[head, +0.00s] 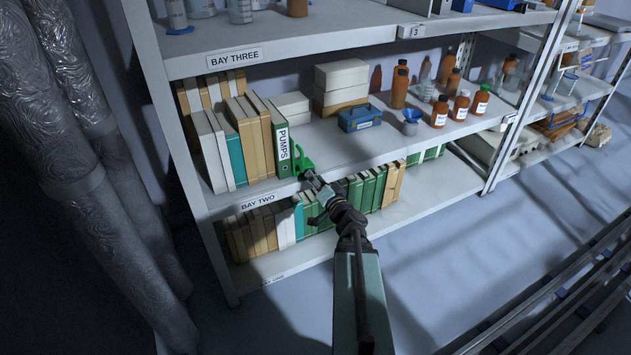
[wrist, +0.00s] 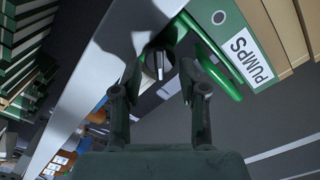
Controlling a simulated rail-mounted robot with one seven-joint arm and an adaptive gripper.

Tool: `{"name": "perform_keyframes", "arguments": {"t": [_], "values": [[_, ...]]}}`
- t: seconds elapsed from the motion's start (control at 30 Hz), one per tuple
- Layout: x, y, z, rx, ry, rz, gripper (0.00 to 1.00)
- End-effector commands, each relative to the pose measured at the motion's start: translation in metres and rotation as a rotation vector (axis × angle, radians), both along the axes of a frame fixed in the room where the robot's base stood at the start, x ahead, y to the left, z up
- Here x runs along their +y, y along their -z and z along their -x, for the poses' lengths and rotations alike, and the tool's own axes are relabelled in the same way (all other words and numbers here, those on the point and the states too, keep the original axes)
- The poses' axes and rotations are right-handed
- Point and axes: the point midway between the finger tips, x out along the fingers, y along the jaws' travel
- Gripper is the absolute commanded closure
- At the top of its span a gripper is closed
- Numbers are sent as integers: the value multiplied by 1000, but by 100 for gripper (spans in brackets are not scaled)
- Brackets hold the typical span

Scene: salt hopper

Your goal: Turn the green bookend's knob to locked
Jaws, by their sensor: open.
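The green bookend (head: 302,162) stands at the front of the middle shelf, at the right end of the row of binders, beside the green PUMPS binder (head: 283,145). In the wrist view the bookend (wrist: 218,68) shows as green bars beside the binder. A dark round knob with a pale grip or mark (wrist: 158,62) shows there between my fingertips. My gripper (wrist: 160,75) is open, with one finger on each side of the knob; I cannot tell whether either touches it. In the head view my gripper (head: 313,180) reaches the shelf edge at the bookend and hides the knob.
The shelf edge (head: 345,160) runs close by my gripper. A blue box (head: 360,118), a blue funnel (head: 411,122) and brown bottles (head: 440,110) stand to the right. The shelf right of the bookend has bare room.

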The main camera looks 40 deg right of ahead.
Motion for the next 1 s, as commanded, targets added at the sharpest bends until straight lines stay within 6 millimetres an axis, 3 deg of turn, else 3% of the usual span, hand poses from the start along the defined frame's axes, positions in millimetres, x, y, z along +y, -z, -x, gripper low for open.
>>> {"name": "perform_keyframes", "arguments": {"t": [0.33,0.37,0.47,1.0], "values": [[-1,0,-4,-1,1,0,58],[-1,0,-4,-1,1,0,65],[-1,0,-4,-1,1,0,100],[-1,3,-3,-25,1,-99,100]]}}
